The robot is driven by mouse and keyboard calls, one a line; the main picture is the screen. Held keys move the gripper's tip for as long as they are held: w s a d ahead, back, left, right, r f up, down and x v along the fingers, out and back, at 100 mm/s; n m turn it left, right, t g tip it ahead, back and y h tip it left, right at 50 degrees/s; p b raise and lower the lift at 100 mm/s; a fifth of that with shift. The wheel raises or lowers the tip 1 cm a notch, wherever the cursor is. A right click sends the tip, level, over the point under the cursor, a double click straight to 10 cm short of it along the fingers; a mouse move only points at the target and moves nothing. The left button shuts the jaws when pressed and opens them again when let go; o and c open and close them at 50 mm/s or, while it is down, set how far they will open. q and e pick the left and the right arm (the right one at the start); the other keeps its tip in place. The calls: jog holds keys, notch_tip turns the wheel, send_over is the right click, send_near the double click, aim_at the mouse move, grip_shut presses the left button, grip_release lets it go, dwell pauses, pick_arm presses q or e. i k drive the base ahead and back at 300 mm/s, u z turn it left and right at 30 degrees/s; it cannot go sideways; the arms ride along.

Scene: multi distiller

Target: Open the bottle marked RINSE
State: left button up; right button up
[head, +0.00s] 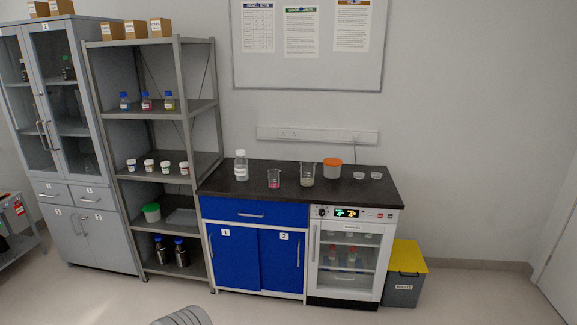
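No label reading RINSE is legible in the head view. A clear bottle with a white cap (241,166) stands upright on the dark countertop, at its left back; its pale label is too small to read. Several other bottles show: a blue-capped bottle (124,101), a second one (146,102) and a third (170,102) on the rack's upper shelf, and two dark bottles (181,252) on its bottom shelf. All these caps appear to be on. Neither of my grippers is in view.
The countertop (225,185) also holds two beakers (307,175), an orange-lidded tub (332,168) and small dishes (376,175). Blue cabinets (232,260) and a glass-door unit (345,283) stand below. A yellow-lidded bin (402,290) is at right.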

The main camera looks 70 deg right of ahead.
aim_at(240, 164)
jog(key=z, duration=2.15)
jog(key=i, duration=2.3)
jog(key=u, duration=0.25)
